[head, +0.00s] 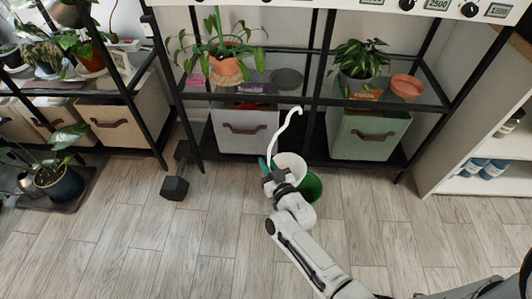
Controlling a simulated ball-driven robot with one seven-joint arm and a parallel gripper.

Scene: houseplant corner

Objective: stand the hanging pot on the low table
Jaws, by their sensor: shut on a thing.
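The hanging pot (292,165) is white, with a long curved white hook (283,132) rising from it. My gripper (269,170) is shut at the pot's left side, near the foot of the hook. The pot looks roughly upright, in front of the shelving; its height above the floor is hard to tell. My wrist hides its lower left part. I cannot make out a low table in this view.
A green container (312,188) shows just right of and below the pot. The black shelving (300,102) holds plants and fabric bins. Open wooden floor lies left and right of my arm.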

